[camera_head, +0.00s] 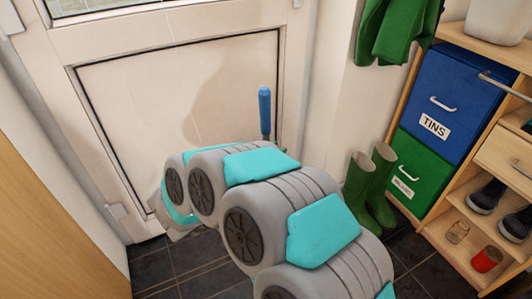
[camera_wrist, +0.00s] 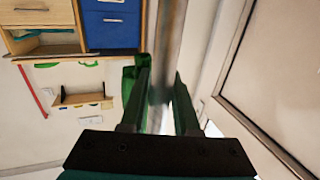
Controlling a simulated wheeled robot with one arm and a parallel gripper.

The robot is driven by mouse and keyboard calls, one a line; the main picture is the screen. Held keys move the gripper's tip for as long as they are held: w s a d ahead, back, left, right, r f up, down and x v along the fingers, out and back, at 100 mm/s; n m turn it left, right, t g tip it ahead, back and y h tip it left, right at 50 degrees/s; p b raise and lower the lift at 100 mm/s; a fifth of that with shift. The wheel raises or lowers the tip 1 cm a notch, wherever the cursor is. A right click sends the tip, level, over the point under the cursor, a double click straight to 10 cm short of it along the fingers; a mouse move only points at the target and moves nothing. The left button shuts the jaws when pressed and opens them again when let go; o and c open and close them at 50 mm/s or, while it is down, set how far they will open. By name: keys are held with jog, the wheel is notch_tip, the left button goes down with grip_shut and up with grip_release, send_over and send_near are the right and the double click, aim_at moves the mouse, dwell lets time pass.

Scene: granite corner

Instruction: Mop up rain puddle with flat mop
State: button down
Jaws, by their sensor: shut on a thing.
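The flat mop shows as a blue handle grip (camera_head: 264,112) that stands up behind my arm, in front of the white door in the head view. In the wrist view its grey metal pole (camera_wrist: 171,35) runs between the fingers of my gripper (camera_wrist: 162,80). My gripper is shut on this pole. In the head view my arm hides most of the gripper and the lower pole. The mop's flat head and the rain puddle are not visible in either view.
A white door (camera_head: 190,110) stands close ahead. Green boots (camera_head: 368,188) stand right of my arm, beside a wooden shelf unit (camera_head: 470,215) with a blue TINS box (camera_head: 440,95), a green box (camera_head: 420,178) and shoes. Dark floor tiles (camera_head: 160,268) show at lower left.

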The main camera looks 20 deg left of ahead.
jog(key=shift+w+d, duration=8.2)
jog(key=shift+w, duration=1.4)
jog(key=s+a, duration=0.5)
jog(key=s, duration=0.1)
jog(key=shift+s+a+f, duration=0.2)
jog(key=shift+f, duration=0.25)
